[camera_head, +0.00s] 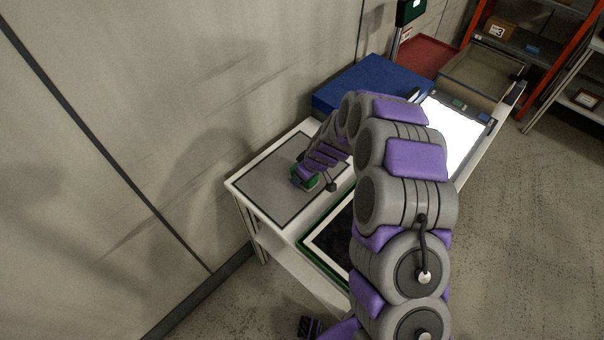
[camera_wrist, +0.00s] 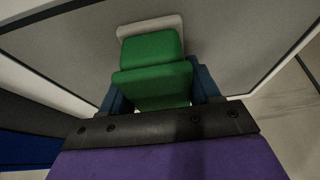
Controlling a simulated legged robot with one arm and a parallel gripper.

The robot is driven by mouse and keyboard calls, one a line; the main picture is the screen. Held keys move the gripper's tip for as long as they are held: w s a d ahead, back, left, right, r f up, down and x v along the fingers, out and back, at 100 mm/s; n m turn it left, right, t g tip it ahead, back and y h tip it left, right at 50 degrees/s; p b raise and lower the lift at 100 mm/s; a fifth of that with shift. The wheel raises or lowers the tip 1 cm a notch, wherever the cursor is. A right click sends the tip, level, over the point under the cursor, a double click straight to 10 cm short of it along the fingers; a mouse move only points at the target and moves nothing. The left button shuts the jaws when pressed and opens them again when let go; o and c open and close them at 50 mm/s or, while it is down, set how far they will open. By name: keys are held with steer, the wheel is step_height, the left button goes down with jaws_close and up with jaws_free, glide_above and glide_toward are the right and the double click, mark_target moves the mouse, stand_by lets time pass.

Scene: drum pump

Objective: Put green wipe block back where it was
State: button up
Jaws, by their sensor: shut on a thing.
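The green wipe block (camera_wrist: 151,72) fills the middle of the wrist view, with a paler pad edge (camera_wrist: 150,24) showing at its far end. My gripper (camera_wrist: 152,92) is shut on it, with one blue finger on each side. In the head view the green block (camera_head: 311,183) shows small at the end of my arm, over the grey mat (camera_head: 270,185) on the white table (camera_head: 236,186). The block is at or just above the mat; I cannot tell whether it touches. My arm hides part of the mat's right side.
A dark panel with a white and green border (camera_head: 325,236) lies in front of the mat, partly behind my arm. A blue box (camera_head: 365,80) stands behind the mat. A bright white panel (camera_head: 455,130) is to the right. The mat's left part is bare.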

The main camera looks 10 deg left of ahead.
steer(key=o, duration=0.8)
steer(key=shift+a+f, duration=0.15)
steer(key=shift+a, duration=0.1)
steer(key=shift+c, duration=0.2)
steer(key=o, duration=0.3)
steer(key=shift+s+a+f, duration=0.1)
steer(key=shift+a, duration=0.6)
steer(key=shift+o, duration=0.2)
steer(key=shift+d+f, duration=0.1)
steer(key=shift+d, duration=0.15)
steer(key=shift+d+r+p, duration=0.1)
steer(key=shift+r+p, duration=0.25)
steer(key=shift+r, duration=0.1)
steer(key=p+v, duration=0.2)
steer(key=v, duration=0.8)
steer(key=shift+r, duration=0.3)
steer(key=shift+s+d+r, duration=0.1)
steer(key=shift+d+r, duration=0.05)
steer(key=shift+r, duration=0.3)
